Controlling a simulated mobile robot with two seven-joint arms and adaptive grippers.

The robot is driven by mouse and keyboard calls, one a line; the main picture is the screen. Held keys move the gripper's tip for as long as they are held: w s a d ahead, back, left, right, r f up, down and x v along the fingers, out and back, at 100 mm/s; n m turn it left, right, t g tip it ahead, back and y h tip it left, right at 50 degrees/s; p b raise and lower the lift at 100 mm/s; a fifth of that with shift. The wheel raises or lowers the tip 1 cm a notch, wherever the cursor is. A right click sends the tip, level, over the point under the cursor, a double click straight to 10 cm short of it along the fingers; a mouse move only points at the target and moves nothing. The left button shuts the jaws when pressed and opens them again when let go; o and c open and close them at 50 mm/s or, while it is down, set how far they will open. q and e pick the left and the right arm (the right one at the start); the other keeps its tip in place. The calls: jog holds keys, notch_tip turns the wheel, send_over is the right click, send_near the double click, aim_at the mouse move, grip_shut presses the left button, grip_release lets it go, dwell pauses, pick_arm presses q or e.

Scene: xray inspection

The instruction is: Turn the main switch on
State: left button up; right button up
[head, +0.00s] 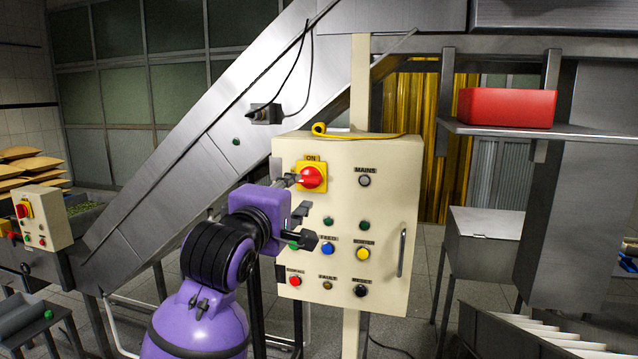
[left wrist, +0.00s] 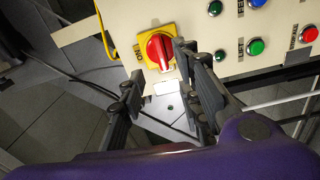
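The main switch is a red rotary knob (head: 312,177) on a yellow plate marked ON, at the upper left of the cream control box (head: 390,200). In the left wrist view the knob (left wrist: 160,50) has its handle across the direction of the ON label. My left gripper (head: 298,210) is at the box's left front. Its fingers are apart, with one just beside the knob; whether they touch cannot be told. In the left wrist view the gripper (left wrist: 157,80) straddles the space below the knob and holds nothing. My right gripper is out of view.
The MAINS lamp (head: 364,181) looks dark. Coloured buttons such as the blue one (head: 327,249) sit below the switch, close to my gripper. A door handle (head: 402,252) is on the right. A yellow cable (head: 350,134) lies on top. A red box (head: 507,107) sits on a shelf.

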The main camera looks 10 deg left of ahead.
aim_at(306, 181)
pick_arm(q)
jog(key=shift+n, duration=0.4)
jog(key=w, duration=0.7)
jog(key=shift+w+d, duration=0.25)
grip_shut()
